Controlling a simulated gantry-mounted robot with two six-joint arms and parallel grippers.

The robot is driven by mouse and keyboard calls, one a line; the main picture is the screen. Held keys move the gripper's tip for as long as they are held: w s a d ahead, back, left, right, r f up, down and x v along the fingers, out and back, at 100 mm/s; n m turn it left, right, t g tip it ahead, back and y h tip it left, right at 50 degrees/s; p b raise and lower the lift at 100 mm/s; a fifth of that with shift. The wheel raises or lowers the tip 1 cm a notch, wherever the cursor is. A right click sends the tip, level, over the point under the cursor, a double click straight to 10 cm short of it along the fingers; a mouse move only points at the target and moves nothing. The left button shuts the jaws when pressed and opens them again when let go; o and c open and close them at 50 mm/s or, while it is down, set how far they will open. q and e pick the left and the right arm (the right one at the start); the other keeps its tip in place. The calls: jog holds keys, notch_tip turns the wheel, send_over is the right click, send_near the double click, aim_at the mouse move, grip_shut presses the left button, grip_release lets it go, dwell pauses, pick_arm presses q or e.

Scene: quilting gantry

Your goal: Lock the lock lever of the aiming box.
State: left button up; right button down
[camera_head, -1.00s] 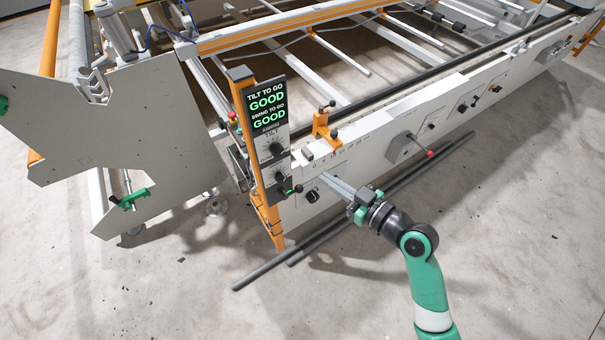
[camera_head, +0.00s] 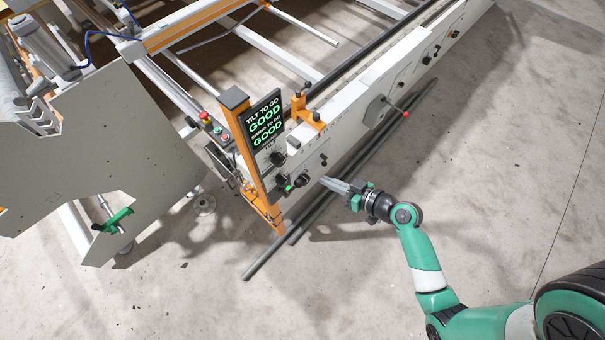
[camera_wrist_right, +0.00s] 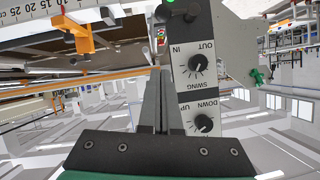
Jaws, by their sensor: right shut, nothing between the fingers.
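The aiming box (camera_head: 265,122) is a dark display with green "GOOD" readings above a panel with dials, mounted on an orange post. Its lock lever (camera_head: 288,188) shows as a small green part at the box's lower end; its angle is too small to read. In the right wrist view the panel (camera_wrist_right: 196,85) appears upside down, with swing and tilt dials, and the green part (camera_wrist_right: 170,3) is cut off at the top edge beside a black knob. My right gripper (camera_head: 323,180) is shut and empty, to the right of the lever and apart from it. My left gripper is out of view.
The white rail (camera_head: 362,92) runs back to the upper right, with an orange bracket (camera_head: 306,112), dials and a red-tipped lever (camera_head: 405,114). Dark rods (camera_head: 262,262) lie on the floor below it. A grey side plate (camera_head: 90,150) stands left. The right floor is open.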

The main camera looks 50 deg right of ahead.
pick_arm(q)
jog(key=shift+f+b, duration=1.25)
pick_arm(e)
jog(key=w+a+f, duration=0.1)
jog(key=w+f, duration=0.7)
jog(key=shift+a, duration=0.3)
